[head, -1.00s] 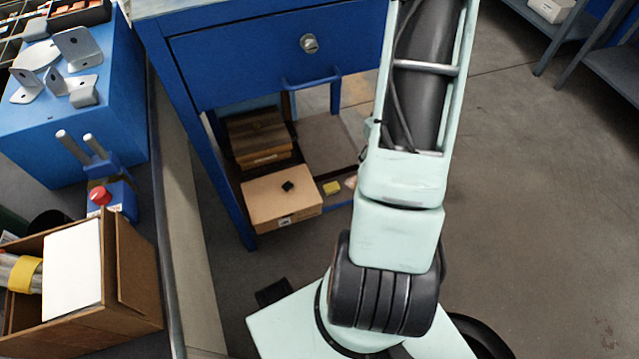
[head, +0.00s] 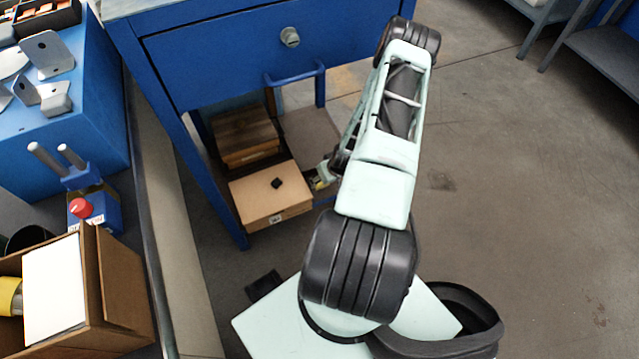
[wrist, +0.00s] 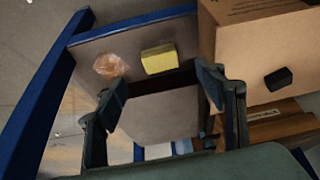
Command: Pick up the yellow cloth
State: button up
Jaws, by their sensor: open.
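The yellow cloth (wrist: 159,58), a small folded-looking block shape, lies on the lower shelf (wrist: 88,48) of the blue bench. It sits between an orange-brown lump and a cardboard box. In the head view only a small yellow patch of the cloth (head: 318,185) shows beside my gripper (head: 328,172). In the wrist view my gripper (wrist: 161,88) is open and empty, its two fingers spread apart. The cloth appears just beyond the fingertips, in line with the gap between them, and neither finger visibly touches it.
A cardboard box (head: 268,200) with a black block (wrist: 278,79) on top stands right beside the cloth. An orange-brown lump (wrist: 110,66) lies on its other side. Wooden boxes (head: 245,135) stand behind. The blue drawer (head: 240,60) and bench legs enclose the shelf.

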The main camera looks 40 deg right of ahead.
jog(key=b+x, duration=0.1)
jog(key=x, duration=0.1)
jog(key=b+x, duration=0.1)
jog(key=x, duration=0.2)
jog(key=b+x, duration=0.1)
jog(key=x, duration=0.2)
jog(key=shift+w, duration=0.35)
jog(key=c, duration=1)
jog(key=shift+c, duration=0.2)
notch_tip(320, 180, up, 10)
jog(key=p, duration=0.3)
